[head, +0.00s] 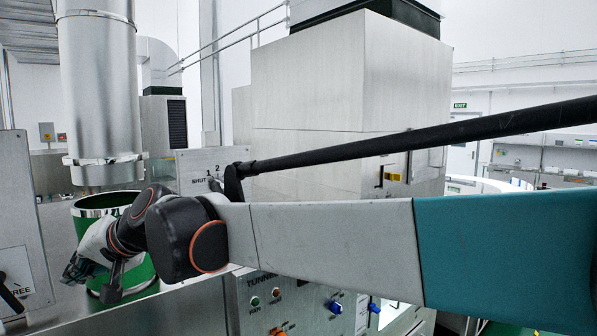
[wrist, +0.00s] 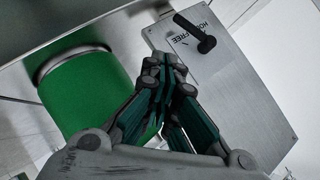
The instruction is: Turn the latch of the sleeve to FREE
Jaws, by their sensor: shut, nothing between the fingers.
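The lever (wrist: 194,33) shows whole in the wrist view, near the top of the plate (wrist: 240,85), partly covering the lettering. I cannot tell which mark it points at. My gripper (wrist: 171,66) is shut and empty, its fingertips short of the lever and apart from it in the picture. In the head view my gripper (head: 90,280) hangs in front of the green cylinder.
A green cylinder with a chrome rim (head: 106,200) stands left, below a large metal duct (head: 98,85); the cylinder also shows in the wrist view (wrist: 85,95). A panel marked SHUT, 1, 2 (head: 200,165) and a knob panel (head: 300,302) lie near my arm.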

